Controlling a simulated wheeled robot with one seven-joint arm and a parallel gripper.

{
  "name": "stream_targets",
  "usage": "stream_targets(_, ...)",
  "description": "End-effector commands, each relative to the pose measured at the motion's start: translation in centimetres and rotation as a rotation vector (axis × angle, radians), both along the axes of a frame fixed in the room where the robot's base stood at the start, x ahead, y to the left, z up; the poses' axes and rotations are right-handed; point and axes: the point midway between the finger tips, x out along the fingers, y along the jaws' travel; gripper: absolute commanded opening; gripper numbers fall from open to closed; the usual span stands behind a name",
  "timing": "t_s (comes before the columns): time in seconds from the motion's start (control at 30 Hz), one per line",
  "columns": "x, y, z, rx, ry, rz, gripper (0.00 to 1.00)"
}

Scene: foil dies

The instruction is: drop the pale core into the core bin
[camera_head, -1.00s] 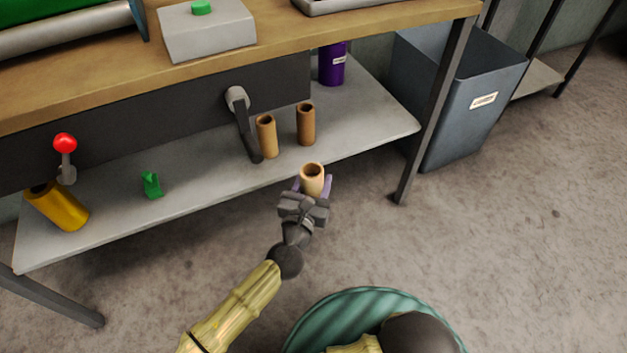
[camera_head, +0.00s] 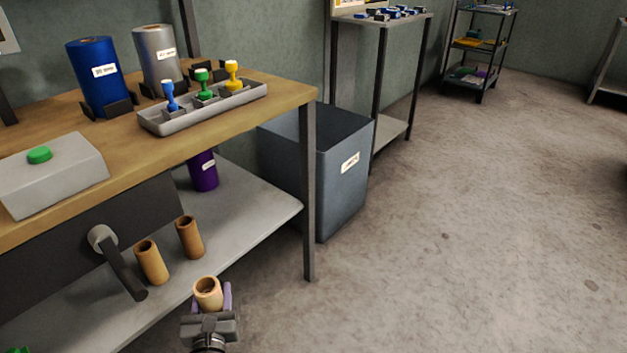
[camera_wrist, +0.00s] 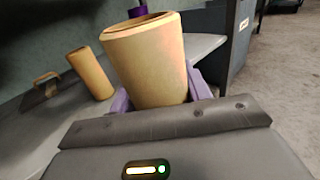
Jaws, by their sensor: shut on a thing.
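My gripper (camera_head: 207,304) is shut on the pale core (camera_head: 208,289), a short hollow cardboard tube held upright in front of the lower shelf. In the wrist view the pale core (camera_wrist: 147,65) stands large between the purple fingers. The core bin (camera_head: 337,190), a grey open-topped box with a white label too small to read, stands on the floor right of the bench. My gripper is in front of the bench, to the left of and nearer than the bin. The inside bottom of the bin is hidden.
Two browner cores (camera_head: 151,262) and a purple roll (camera_head: 203,171) stand on the lower shelf (camera_head: 262,212). The bench leg (camera_head: 308,200) rises between my gripper and the bin. A crank handle (camera_head: 122,265) juts from the bench. The floor (camera_head: 450,230) at right is clear.

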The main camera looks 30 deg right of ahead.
Motion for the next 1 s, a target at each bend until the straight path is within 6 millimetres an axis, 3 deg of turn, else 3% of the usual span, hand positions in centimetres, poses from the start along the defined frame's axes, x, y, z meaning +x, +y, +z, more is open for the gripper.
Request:
stream_targets(0.53,0.6,-0.3,0.3,-0.001,0.001,0.008,0.25)
stream_targets(0.77,4.4,-2.0,1.7,0.000,0.011,0.080,0.25)
stream_targets(1.0,9.0,-5.0,3.6,0.000,0.015,0.199,0.25)
